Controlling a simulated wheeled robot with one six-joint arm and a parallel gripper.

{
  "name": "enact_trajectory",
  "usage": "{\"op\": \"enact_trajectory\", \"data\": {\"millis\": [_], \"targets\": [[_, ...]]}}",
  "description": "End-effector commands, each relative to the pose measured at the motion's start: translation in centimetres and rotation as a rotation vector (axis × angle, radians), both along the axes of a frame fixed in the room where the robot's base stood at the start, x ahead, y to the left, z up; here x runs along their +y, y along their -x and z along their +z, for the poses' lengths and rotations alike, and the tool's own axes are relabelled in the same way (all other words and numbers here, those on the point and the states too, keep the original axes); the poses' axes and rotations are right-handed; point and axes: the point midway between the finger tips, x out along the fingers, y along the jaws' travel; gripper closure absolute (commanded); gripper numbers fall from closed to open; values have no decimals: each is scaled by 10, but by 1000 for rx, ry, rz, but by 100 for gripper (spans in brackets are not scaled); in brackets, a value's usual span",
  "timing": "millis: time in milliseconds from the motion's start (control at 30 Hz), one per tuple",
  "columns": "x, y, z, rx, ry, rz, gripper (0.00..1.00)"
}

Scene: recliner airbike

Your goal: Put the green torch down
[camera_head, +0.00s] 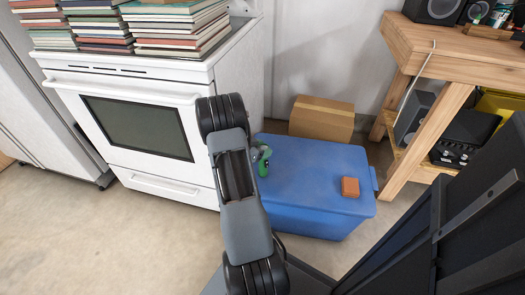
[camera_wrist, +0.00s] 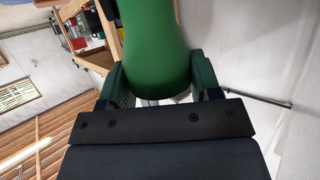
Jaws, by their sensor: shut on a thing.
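The green torch (camera_wrist: 155,45) fills the upper middle of the wrist view, between the two fingers of my gripper (camera_wrist: 165,88). My gripper is shut on it. In the head view a small part of the green torch (camera_head: 263,167) shows just right of my arm, over the left part of the blue bin's lid. My gripper (camera_head: 258,153) is mostly hidden behind my arm there. I cannot tell whether the torch touches the lid.
The blue bin (camera_head: 310,180) has a flat lid with a reddish-brown block (camera_head: 350,187) at its right. A cardboard box (camera_head: 322,118) stands behind it. A white stove (camera_head: 140,130) stacked with books is at left, a wooden workbench (camera_head: 440,60) at right. The lid's middle is clear.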

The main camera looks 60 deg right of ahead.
Motion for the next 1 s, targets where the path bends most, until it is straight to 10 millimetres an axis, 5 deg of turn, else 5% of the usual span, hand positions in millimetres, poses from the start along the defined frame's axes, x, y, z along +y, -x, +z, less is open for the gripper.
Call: {"op": "enact_trajectory", "data": {"millis": [333, 367, 600, 1000], "targets": [[0, 0, -2, 0, 2, 1, 87], [0, 0, -1, -1, 1, 1, 39], [0, 0, -1, -1, 1, 1, 17], [9, -5, 8, 0, 1, 4, 17]]}}
